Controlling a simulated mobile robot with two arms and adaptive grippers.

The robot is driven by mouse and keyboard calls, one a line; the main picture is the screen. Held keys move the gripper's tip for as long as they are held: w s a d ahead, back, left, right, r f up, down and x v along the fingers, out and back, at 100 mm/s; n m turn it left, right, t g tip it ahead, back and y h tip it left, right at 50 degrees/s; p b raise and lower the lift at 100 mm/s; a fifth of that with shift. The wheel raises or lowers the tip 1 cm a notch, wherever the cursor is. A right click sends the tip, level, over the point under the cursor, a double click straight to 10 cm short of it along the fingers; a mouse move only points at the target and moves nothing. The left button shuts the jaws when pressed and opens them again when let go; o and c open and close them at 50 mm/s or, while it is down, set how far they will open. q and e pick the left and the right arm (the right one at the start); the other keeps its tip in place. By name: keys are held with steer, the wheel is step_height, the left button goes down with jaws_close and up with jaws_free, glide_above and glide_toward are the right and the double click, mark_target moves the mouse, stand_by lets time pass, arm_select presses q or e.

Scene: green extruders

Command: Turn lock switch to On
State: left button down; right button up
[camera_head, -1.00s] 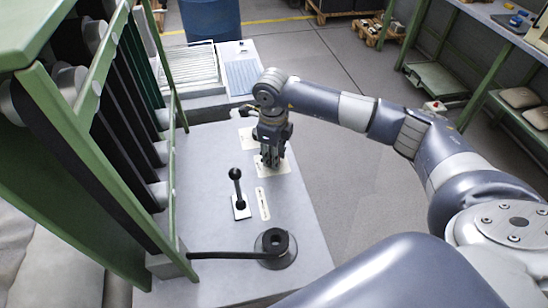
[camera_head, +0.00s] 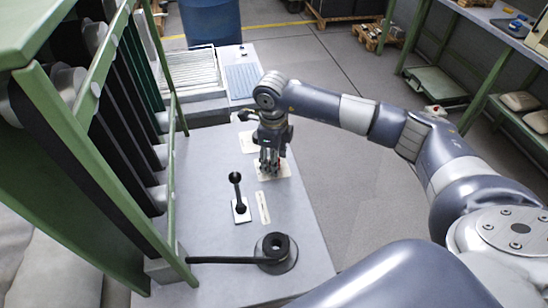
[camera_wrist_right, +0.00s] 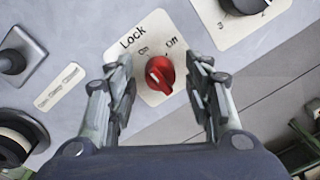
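The lock switch is a red rotary knob (camera_wrist_right: 160,74) on a cream plate (camera_wrist_right: 152,97) lettered "Lock", with "On" at upper left and "Off" at upper right of the knob. Which label the knob points to is hard to tell. My right gripper (camera_wrist_right: 161,85) is open, its fingers on either side of the red knob with gaps to it. In the head view my right gripper (camera_head: 270,166) points down over the plate (camera_head: 283,172), and the knob is mostly hidden there. My left gripper is not in view.
A black lever (camera_head: 238,192), a narrow label strip (camera_head: 263,206) and a round black fixture (camera_head: 276,252) lie nearer on the grey tabletop (camera_head: 205,265). Another dial plate (camera_wrist_right: 235,18) is beside the lock plate. A green frame (camera_head: 85,150) bounds the left.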

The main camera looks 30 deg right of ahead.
steer(key=shift+r, duration=0.15)
step_height(320, 180, up, 12)
steer(key=shift+s+a, duration=0.25)
steer(key=shift+f, duration=0.2)
stand_by(0.4)
